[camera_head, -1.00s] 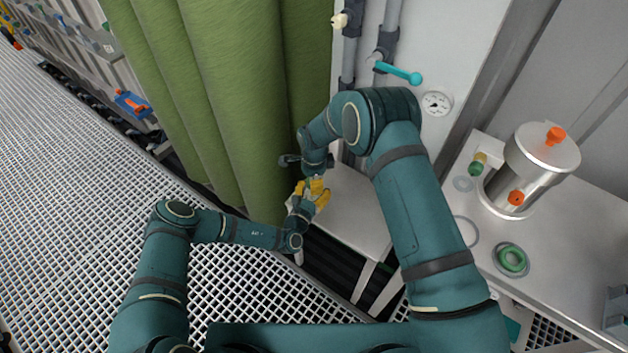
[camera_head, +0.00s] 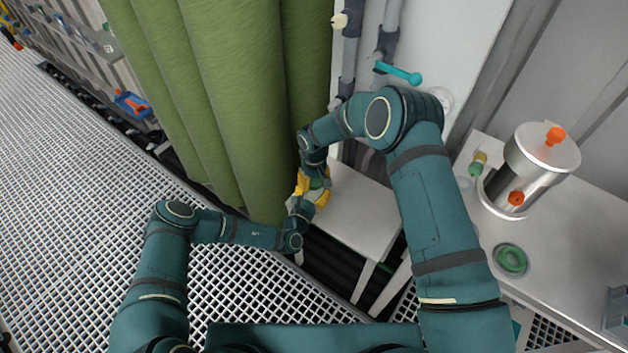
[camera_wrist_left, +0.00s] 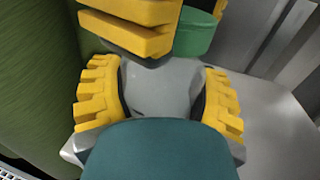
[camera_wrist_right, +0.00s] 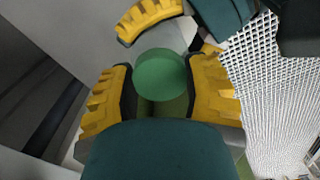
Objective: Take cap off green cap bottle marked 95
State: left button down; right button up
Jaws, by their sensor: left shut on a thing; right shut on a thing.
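My left gripper (camera_wrist_left: 160,95) is shut on the pale grey bottle body (camera_wrist_left: 150,85), with yellow fingers on both sides. My right gripper (camera_wrist_right: 162,88) is shut on the green cap (camera_wrist_right: 162,72), which sits between its fingers. The green cap also shows in the left wrist view (camera_wrist_left: 195,35), close above the bottle body, beside my right gripper's yellow finger. I cannot tell whether cap and bottle still touch. In the head view both grippers meet over the small table, with the cap (camera_head: 316,183) a small green spot. The marking 95 is not readable.
A small white table (camera_head: 355,215) is below and right of the grippers. A green curtain (camera_head: 230,100) hangs close on the left. Pipes with a teal valve handle (camera_head: 400,73) stand behind. A steel vessel (camera_head: 520,180) and a green ring (camera_head: 511,259) are on the right bench.

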jog(key=n, duration=0.9)
jog(key=shift+n, duration=0.4)
jog(key=n, duration=0.3)
jog(key=shift+n, duration=0.4)
jog(key=shift+r, duration=0.25)
jog(key=shift+r, duration=0.9)
